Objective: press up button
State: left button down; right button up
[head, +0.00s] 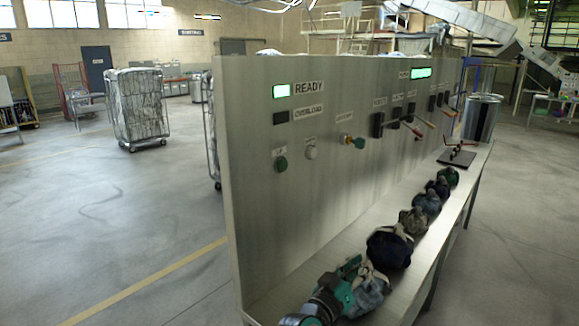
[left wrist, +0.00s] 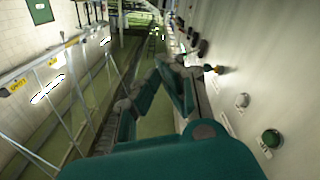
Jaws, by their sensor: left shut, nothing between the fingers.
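A round green button (head: 281,164) sits on the upright grey panel, below the READY light, with a small label above it that is too small to read. It also shows at the right in the left wrist view (left wrist: 270,139). A white button (head: 311,152) is to its right and also shows in the left wrist view (left wrist: 242,100). My left gripper (head: 350,268) is shut and empty, low in front of the panel, below the buttons and apart from them. Its fingers (left wrist: 161,64) come together in the left wrist view. My right gripper is not in view.
A yellow-and-teal knob (head: 355,142) and several dark switches are farther along the panel (head: 250,220). Several rolled bags, including a dark blue one (head: 388,248), line the ledge beside my gripper. A metal canister (head: 481,117) stands at the far end. Open floor lies left.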

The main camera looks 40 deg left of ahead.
aim_at(282, 165)
pick_arm(q)
jog(key=w+a+r+n+g+y, duration=0.1)
jog(key=w+a+r+n+y, duration=0.2)
jog(key=a+r+n+y, duration=0.4)
jog(key=w+a+r+n+g+y, duration=0.1)
jog(key=w+a+r+n+y, duration=0.2)
jog(key=a+r+n+y, duration=0.3)
notch_tip(282, 165, up, 2)
jog(key=n+y, duration=0.5)
jog(key=n, duration=0.1)
jog(key=shift+w+a+r+n+g, duration=0.25)
jog(key=shift+w+a+n+g, duration=0.1)
jog(key=shift+n+g, duration=0.05)
jog(key=shift+a, duration=0.1)
jog(key=a, duration=0.8)
jog(key=shift+w+a+b, duration=0.35)
jog(key=shift+a, duration=0.4)
